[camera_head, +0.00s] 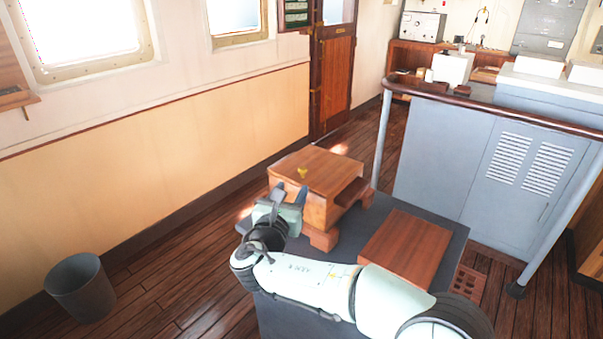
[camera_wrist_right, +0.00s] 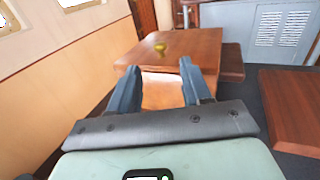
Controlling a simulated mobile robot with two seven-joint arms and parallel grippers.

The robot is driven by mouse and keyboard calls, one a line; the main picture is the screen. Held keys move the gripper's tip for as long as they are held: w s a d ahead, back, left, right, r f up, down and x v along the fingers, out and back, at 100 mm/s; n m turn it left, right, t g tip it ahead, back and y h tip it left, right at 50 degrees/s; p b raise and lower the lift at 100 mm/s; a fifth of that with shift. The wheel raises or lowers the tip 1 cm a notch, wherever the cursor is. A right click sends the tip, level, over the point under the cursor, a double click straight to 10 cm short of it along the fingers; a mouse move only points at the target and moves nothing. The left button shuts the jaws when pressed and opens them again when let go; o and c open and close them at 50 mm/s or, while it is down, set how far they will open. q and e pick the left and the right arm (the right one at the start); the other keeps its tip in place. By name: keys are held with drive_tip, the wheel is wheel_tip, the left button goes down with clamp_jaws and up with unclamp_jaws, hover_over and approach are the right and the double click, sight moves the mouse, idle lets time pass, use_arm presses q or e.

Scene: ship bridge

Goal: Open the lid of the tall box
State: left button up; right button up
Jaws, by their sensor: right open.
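The tall box (camera_head: 322,208) is brown wood and stands on a dark table. In the wrist view the gap between the fingertips (camera_wrist_right: 160,66) lines up with the knob. My left gripper is out of view.
A lower, flat-topped wooden piece (camera_head: 405,246) lies on the dark table (camera_head: 457,243) to the right. A grey bin (camera_head: 80,287) stands on the floor at left. A railing and grey cabinet (camera_head: 480,165) stand behind at right.

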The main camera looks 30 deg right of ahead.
sight(302, 171)
drive_tip(key=p+x, duration=0.1)
drive_tip(key=x, duration=0.8)
drive_tip(key=shift+w+d+f, duration=0.1)
drive_tip(key=shift+w+f, duration=0.05)
clamp_jaws()
